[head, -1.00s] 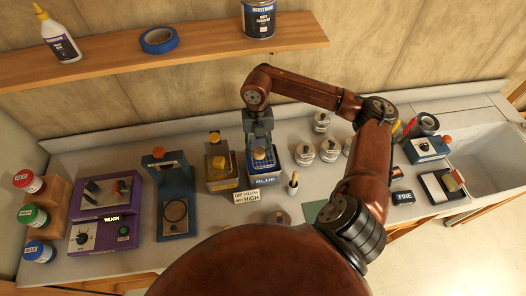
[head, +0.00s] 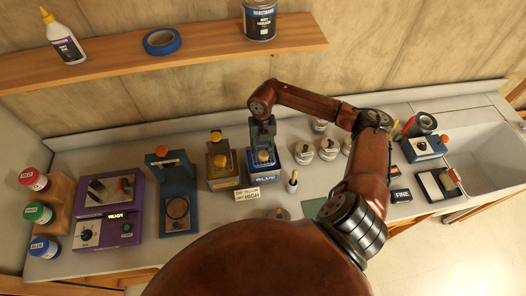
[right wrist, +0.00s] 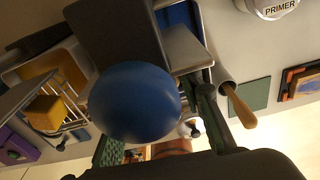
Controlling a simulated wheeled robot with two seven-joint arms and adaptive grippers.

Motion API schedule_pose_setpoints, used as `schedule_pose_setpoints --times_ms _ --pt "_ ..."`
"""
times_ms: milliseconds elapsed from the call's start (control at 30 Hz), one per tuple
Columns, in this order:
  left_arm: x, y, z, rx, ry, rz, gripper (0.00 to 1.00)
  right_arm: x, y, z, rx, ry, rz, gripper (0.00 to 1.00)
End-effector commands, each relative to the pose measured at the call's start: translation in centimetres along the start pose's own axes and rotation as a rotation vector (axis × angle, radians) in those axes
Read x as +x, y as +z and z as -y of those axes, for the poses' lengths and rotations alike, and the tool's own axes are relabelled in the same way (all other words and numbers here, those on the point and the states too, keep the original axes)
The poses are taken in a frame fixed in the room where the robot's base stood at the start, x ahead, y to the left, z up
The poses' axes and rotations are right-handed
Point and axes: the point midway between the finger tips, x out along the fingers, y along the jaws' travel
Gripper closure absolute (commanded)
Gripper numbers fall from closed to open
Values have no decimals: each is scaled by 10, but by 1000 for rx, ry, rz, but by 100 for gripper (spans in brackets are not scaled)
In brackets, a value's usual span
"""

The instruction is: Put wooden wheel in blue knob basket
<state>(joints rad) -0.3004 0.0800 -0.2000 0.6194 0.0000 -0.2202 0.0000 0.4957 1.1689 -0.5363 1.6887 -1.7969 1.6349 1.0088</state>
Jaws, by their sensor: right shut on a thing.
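The blue tank (head: 266,177), labelled BLUE, stands near the middle of the bench. My right gripper (head: 262,139) points down over it. In the right wrist view the gripper (right wrist: 155,133) is shut on a round blue knob (right wrist: 135,100), which hides most of what lies below. The basket under the knob is largely hidden. A small tan piece (head: 264,156) shows in the tank's opening below the gripper; I cannot tell whether it is the wooden wheel. My left gripper is not in view.
A yellow tank (head: 220,178) stands close on the left, with its yellow knob (right wrist: 45,112) in the wrist view. A small sign (head: 247,194) and a wooden-handled brush (head: 292,181) are in front. Lidded jars (head: 304,153) stand right. A blue stand (head: 176,190) is further left.

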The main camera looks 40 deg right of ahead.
Motion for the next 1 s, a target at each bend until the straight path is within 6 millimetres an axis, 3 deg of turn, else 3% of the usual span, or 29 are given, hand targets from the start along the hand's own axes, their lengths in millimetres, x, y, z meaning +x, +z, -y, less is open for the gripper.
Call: schedule_pose_setpoints --times_ms 67,100,200,567,1000 --pt "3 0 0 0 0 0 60 3 0 0 0 0 0 81" --pt "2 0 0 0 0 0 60 3 0 0 0 0 0 64" --pt "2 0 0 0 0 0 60 2 0 0 0 0 0 59" --pt "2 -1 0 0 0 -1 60 -7 1 0 0 0 3 59" --pt "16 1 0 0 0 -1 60 -70 0 0 0 0 1 59"
